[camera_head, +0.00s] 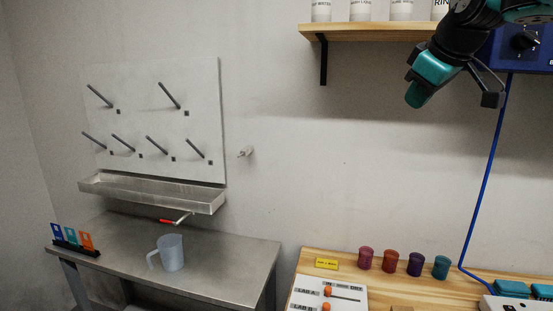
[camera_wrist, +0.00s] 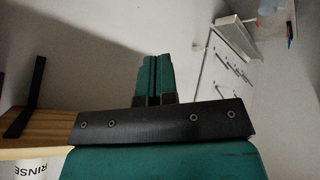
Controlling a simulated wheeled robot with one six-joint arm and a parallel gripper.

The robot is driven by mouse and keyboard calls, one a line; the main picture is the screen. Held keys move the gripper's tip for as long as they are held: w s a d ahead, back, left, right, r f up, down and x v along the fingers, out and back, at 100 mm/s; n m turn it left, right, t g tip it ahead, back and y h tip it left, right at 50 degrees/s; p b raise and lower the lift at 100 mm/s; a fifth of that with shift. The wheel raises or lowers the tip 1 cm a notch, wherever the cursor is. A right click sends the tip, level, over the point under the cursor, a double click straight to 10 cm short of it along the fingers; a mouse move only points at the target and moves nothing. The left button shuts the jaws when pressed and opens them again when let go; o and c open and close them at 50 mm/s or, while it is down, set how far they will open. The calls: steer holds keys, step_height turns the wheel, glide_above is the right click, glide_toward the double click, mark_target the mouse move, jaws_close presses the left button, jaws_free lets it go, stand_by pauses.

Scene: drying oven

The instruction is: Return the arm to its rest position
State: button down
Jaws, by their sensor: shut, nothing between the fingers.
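My gripper (camera_head: 416,96) is at the upper right of the head view, raised in front of the wall and just below the wooden shelf. Its teal fingers point down and to the left. In the wrist view my gripper (camera_wrist: 153,75) has its two teal fingers pressed together with nothing between them. My black and teal arm comes in from the upper right corner of the head view. It covers part of the shelf's right end.
The wooden shelf (camera_head: 370,32) with labelled white containers is close to my arm. A blue box (camera_head: 523,45) with a knob is beside it. Below are a wooden bench (camera_head: 388,279) with several coloured cups and a metal table (camera_head: 220,262) with a jug (camera_head: 171,252).

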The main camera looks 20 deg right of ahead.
steer(key=s+a+f+n+g+y+b, duration=0.1)
steer(key=s+a+f+g+y+b, duration=0.15)
steer(key=a+f, duration=0.8)
steer(key=s+a+f+n+g+y+b, duration=0.1)
steer(key=s+a+f+g+y+b, duration=0.2)
steer(key=s+a+f, duration=1.4)
steer(key=shift+s+a+f+n+g, duration=0.2)
steer(key=shift+f+n+g, duration=0.3)
steer(key=shift+g, duration=0.55)
steer(key=shift+d, duration=0.15)
